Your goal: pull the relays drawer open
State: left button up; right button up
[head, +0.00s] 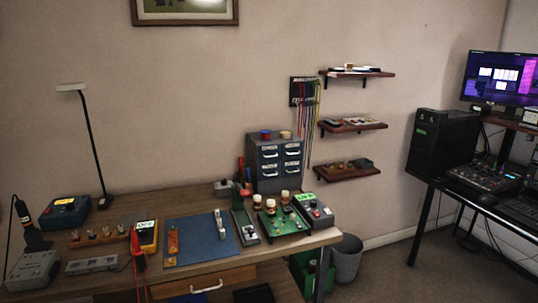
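A small dark grey drawer cabinet (280,185) stands at the back right of the wooden workbench (150,204), against the wall. Its front shows several small drawers in two columns, each with a pale label and a white handle. An upper left drawer (269,153) and an upper right drawer (291,149) sit above lower ones, and all look shut. The labels are too small to read, so I cannot tell which drawer is the relays drawer. Neither of my grippers is in view.
Green circuit boards (281,220) with knobs and a grey box (314,210) with a green display lie in front of the cabinet. A blue mat (203,240) lies mid-bench. A grey bin (346,260) stands on the floor to the right. Shelves (358,73) hang above right.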

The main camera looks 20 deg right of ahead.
aim_at(270, 152)
jog(key=i+l, duration=0.35)
jog(key=l, duration=0.15)
jog(key=i+l, duration=0.35)
jog(key=l, duration=0.2)
